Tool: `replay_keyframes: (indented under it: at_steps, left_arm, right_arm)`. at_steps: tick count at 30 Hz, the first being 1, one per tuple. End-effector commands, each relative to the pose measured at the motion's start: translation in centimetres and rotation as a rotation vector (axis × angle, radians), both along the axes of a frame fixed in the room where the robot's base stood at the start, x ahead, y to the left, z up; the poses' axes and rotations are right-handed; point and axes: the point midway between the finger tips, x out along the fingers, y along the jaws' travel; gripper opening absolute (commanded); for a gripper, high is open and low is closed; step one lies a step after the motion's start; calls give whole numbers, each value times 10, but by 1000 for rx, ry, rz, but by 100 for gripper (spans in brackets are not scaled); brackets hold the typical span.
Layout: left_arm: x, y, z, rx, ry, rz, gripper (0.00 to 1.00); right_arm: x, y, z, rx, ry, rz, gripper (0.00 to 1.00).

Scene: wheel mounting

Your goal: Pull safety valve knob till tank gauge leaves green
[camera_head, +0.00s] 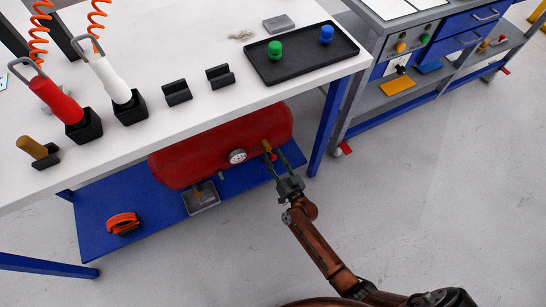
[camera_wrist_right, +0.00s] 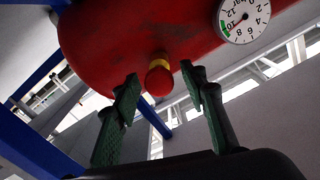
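The red tank (camera_head: 215,145) lies on the blue shelf under the white table. Its round white gauge (camera_head: 237,157) faces out; in the wrist view the gauge (camera_wrist_right: 243,16) is cut off at the top, and its needle appears to point toward the green band near 10. The red safety valve knob (camera_wrist_right: 158,80) sits on a yellow brass stem (camera_wrist_right: 159,60) below the tank. My right gripper (camera_head: 276,164) is open at the valve, its green fingers on either side of the knob with visible gaps. My left gripper is out of view.
The table's blue leg (camera_head: 326,130) stands right of the valve. Floor to the right is clear.

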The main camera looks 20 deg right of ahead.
Motion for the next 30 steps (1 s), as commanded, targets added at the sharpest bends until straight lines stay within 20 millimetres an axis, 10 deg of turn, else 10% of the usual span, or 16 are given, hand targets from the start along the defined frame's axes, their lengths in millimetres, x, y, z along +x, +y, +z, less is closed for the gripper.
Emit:
replay_keyframes:
  at_steps: [22, 30]
  left_arm:
    - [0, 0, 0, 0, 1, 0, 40]
    - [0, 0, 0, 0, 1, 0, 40]
  right_arm:
    - [0, 0, 0, 0, 0, 0, 0]
    - [0, 0, 0, 0, 1, 0, 0]
